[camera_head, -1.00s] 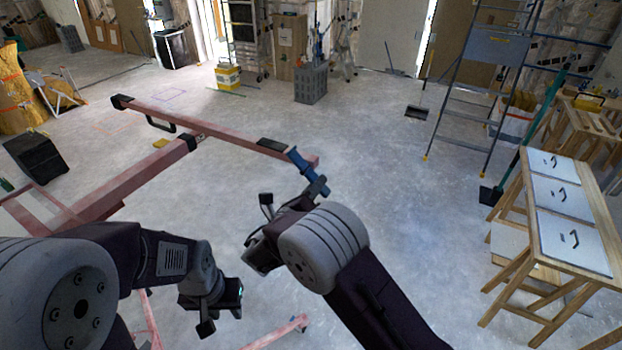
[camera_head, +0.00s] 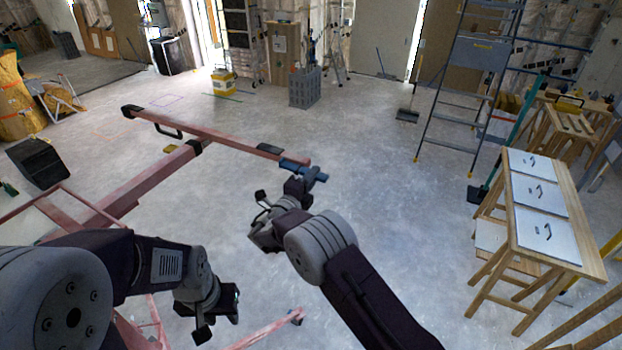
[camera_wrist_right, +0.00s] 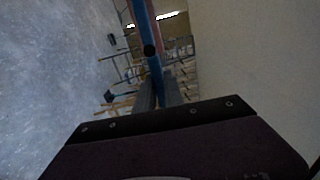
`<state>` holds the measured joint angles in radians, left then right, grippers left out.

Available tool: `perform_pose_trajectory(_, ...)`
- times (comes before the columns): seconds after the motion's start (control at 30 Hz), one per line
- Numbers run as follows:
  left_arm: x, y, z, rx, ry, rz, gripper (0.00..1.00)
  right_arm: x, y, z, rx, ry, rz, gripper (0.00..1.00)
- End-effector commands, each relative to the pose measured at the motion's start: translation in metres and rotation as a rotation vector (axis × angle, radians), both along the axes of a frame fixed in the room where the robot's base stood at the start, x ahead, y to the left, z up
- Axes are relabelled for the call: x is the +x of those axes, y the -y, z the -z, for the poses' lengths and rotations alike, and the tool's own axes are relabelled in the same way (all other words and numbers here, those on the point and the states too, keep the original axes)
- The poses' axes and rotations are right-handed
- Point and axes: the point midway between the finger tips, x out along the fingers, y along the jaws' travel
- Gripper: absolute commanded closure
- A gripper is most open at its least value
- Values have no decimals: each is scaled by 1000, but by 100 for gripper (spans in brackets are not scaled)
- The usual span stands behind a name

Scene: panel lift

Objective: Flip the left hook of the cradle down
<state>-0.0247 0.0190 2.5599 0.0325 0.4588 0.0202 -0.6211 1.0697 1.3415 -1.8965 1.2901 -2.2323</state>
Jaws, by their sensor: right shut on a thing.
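The red cradle crossbar (camera_head: 225,137) runs across the upper middle of the head view on a red lift beam (camera_head: 150,180). A blue hook (camera_head: 290,164) sits at its right end and lies nearly flat. My right gripper (camera_head: 308,181) is shut on the hook's outer end. In the right wrist view, the blue hook (camera_wrist_right: 141,18) runs up from between the fingers of my right gripper (camera_wrist_right: 156,92), with a dark round pivot on it. My left gripper (camera_head: 218,315) hangs low in front, open and empty, apart from the cradle.
A wooden bench (camera_head: 570,225) with white panels stands at the right. A blue-grey ladder (camera_head: 477,90) and a grey crate (camera_head: 305,88) stand behind. A black box (camera_head: 38,163) is at the left. The floor between crossbar and bench is clear.

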Motion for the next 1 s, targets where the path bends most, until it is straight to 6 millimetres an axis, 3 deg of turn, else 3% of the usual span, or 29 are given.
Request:
perform_pose_trajectory(0.6,0,0,-3,0,0,0,64,2,4,-5,-35,-13,11,100)
perform_pose_trajectory(0.63,0,0,-3,0,0,0,64,2,4,-5,-35,-13,11,84)
perform_pose_trajectory(0.7,0,0,-3,0,0,0,64,2,4,-5,-35,-13,10,65)
perform_pose_trajectory(1.0,0,0,-2,0,0,0,64,1,1,-3,-34,-16,3,65)
